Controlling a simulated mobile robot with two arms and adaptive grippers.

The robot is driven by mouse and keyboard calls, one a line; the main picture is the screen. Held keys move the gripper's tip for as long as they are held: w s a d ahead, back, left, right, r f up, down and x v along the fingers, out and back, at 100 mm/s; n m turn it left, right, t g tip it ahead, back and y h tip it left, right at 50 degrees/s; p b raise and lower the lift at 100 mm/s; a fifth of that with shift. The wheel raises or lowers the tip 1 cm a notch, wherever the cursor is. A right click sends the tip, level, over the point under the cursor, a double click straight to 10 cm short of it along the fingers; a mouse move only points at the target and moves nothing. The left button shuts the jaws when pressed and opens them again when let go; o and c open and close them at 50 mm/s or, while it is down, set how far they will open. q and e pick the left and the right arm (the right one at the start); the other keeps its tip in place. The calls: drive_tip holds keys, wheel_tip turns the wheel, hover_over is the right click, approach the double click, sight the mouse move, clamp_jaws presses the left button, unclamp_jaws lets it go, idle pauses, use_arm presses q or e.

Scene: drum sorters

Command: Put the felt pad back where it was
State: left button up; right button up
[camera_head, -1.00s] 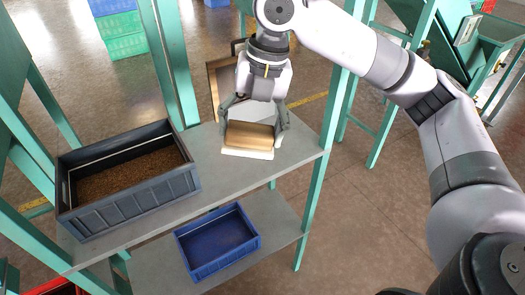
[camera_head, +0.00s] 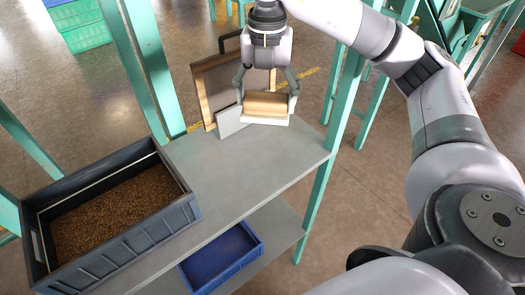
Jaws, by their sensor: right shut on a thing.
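My right gripper (camera_head: 266,88) comes down from the top of the view, with its two grey fingers on either side of the felt pad (camera_head: 267,104). The pad is a small block with a wood-brown top and a pale base. The gripper is shut on it by its ends. The pad is at the far edge of the grey upper shelf (camera_head: 240,170); I cannot tell whether it touches the shelf. My left gripper is not in view.
A pale grey slab (camera_head: 232,122) stands just left of the pad. A wood-framed panel (camera_head: 213,88) rises behind it. A dark grey bin (camera_head: 130,235) of brown grains fills the shelf's left end. A blue bin (camera_head: 222,260) is on the lower shelf. The shelf's middle is clear.

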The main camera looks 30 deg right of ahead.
wheel_tip(320, 180, down, 11)
drive_tip(key=shift+f+p, duration=0.15)
drive_tip(key=shift+p, duration=0.95)
drive_tip(key=shift+f, duration=0.6)
wheel_tip(320, 180, down, 4)
drive_tip(key=shift+r+p, duration=0.25)
drive_tip(key=shift+p, duration=0.35)
drive_tip(key=shift+f, duration=0.25)
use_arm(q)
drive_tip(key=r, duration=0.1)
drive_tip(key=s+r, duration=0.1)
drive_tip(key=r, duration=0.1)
use_arm(e)
drive_tip(key=o, duration=1)
drive_tip(key=shift+o, duration=0.2)
